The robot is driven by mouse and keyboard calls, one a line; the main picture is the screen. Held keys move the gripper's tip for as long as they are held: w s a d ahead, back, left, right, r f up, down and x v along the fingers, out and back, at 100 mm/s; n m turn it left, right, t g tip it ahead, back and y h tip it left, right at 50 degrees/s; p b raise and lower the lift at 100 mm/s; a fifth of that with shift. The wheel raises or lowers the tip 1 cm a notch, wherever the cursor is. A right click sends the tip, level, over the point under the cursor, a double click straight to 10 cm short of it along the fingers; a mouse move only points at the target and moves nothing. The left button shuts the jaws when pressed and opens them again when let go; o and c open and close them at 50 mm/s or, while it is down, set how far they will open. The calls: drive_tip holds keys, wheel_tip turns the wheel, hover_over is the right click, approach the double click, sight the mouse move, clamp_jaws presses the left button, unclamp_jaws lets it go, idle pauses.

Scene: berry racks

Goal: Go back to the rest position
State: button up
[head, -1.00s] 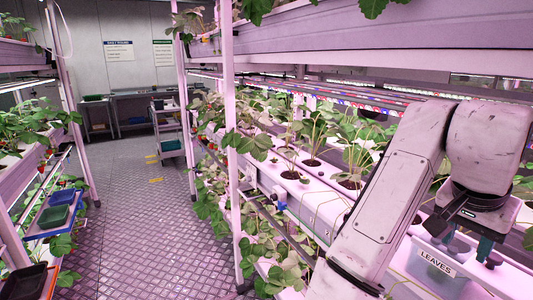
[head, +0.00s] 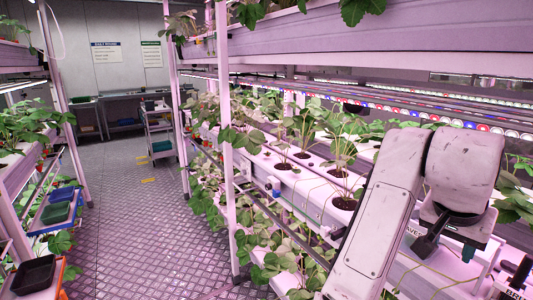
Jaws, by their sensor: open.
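My gripper (head: 472,262) is at the lower right of the head view, below the pale wrist of my arm, pointing down. Its two dark fingers are wide apart, and I see nothing held between them. It is over the right-hand rack, in front of a labelled bin (head: 412,231). Only the letters "AVES" of that label show; my gripper and arm hide much of the bin.
White planting channels (head: 318,205) with strawberry plants run beside my arm. A rack post (head: 227,120) stands left of it. The aisle floor (head: 125,220) is clear up to a cart (head: 160,140). A black tray (head: 35,275) and green tray (head: 55,213) are at the left.

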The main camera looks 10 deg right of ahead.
drive_tip(key=s+a+f+n+t, duration=0.15)
drive_tip(key=f+n, duration=0.25)
drive_tip(key=f, duration=0.6)
drive_tip(key=s+a+f+n+t, duration=0.1)
drive_tip(key=s+f+n+t, duration=0.1)
drive_tip(key=f+n, duration=0.5)
drive_tip(key=s+a+f+n+g+y, duration=0.1)
drive_tip(key=s+a+f+y, duration=0.4)
drive_tip(key=s+a+f, duration=0.8)
drive_tip(key=s+d+f+g, duration=0.3)
drive_tip(key=s+f, duration=0.3)
drive_tip(key=s, duration=0.2)
drive_tip(key=shift+f+g, duration=0.2)
drive_tip(key=shift+g, duration=0.25)
